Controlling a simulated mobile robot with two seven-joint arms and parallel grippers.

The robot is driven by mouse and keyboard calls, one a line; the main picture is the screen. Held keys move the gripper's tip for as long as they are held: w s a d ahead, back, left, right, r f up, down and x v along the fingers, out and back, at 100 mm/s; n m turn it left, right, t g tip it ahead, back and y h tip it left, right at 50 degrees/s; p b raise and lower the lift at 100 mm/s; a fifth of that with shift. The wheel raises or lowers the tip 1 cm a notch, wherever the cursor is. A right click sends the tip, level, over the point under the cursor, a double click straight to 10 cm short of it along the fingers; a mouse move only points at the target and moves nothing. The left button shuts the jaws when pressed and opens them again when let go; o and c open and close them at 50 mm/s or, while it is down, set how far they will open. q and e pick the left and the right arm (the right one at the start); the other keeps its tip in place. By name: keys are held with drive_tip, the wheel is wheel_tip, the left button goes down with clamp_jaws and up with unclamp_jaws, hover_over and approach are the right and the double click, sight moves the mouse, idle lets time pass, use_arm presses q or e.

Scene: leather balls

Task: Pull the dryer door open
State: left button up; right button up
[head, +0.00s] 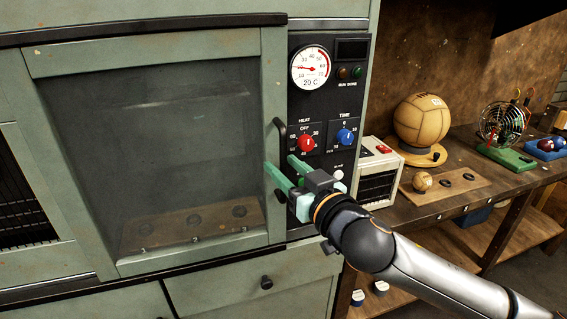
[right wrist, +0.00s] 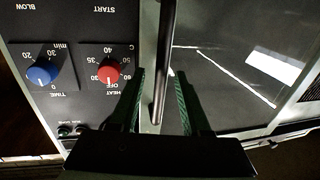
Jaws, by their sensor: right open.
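The dryer door (head: 273,80) has a worn pale green frame around a large dark window, and it looks closed against the dryer's front. Its dark upright bar handle (head: 279,128) is on the door's right edge, beside the control panel. My right gripper (head: 279,163) is at the handle, its green fingers open. In the right wrist view the handle (right wrist: 166,50) runs between the two spread fingers of the gripper (right wrist: 161,76), with space visible beside it. The lower part of the handle is partly hidden by the fingers in the head view. My left gripper is not in view.
The control panel (head: 306,115) has a dial gauge, a red heat knob (head: 306,143) and a blue time knob (head: 346,137). To the right, a wooden bench (head: 450,200) holds a small heater-like box (head: 377,170), a large leather ball (head: 421,122) and a fan (head: 502,122). A drawer lies below the door.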

drive_tip(key=shift+w+a, duration=0.2)
drive_tip(key=shift+w, duration=0.15)
clamp_jaws()
idle(1.3)
